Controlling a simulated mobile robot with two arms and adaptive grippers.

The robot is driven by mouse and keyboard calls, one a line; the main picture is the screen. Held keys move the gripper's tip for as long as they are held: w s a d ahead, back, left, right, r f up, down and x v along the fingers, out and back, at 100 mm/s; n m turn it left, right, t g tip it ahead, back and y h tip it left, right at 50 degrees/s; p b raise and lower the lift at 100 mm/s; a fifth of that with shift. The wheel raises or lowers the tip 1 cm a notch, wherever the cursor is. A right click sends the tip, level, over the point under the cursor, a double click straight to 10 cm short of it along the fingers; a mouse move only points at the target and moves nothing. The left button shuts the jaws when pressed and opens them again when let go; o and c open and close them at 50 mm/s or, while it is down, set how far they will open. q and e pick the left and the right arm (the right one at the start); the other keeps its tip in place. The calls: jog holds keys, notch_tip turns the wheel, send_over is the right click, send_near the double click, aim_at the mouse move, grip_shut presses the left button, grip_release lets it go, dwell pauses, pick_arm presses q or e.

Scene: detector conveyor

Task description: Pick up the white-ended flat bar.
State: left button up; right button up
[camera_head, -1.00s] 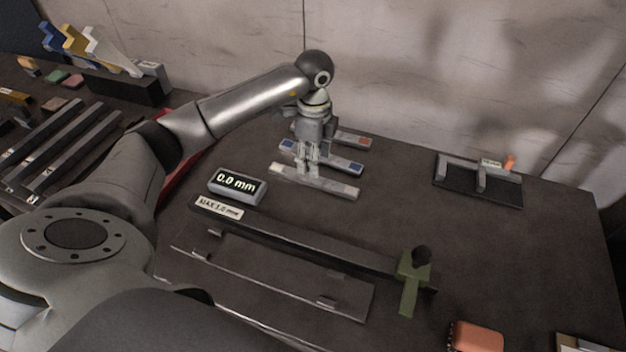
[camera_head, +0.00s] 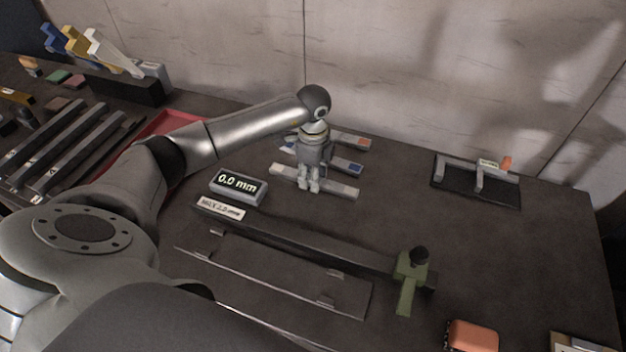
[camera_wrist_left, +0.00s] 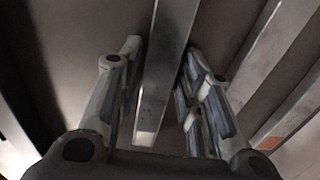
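The white-ended flat bar (camera_head: 338,187) is a grey bar lying on the dark table, the nearest of three flat bars. My left gripper (camera_head: 308,187) points down at its middle and hides part of it. In the left wrist view the bar (camera_wrist_left: 163,70) runs between the fingers of the left gripper (camera_wrist_left: 161,55), its white end towards the palm. The fingers are open on either side, with a gap at the left finger; the right finger is very close to the bar, and contact cannot be told. My right gripper is not in view.
A blue-ended bar (camera_head: 346,166) and a red-ended bar (camera_head: 352,142) lie just behind. A display reading 0.0 mm (camera_head: 238,186) stands to the left, and a long dark gauge with a green clamp (camera_head: 411,267) lies in front. The table to the right is mostly clear.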

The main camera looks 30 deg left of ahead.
pick_arm(q)
grip_shut()
jog(key=shift+w+r, duration=0.1)
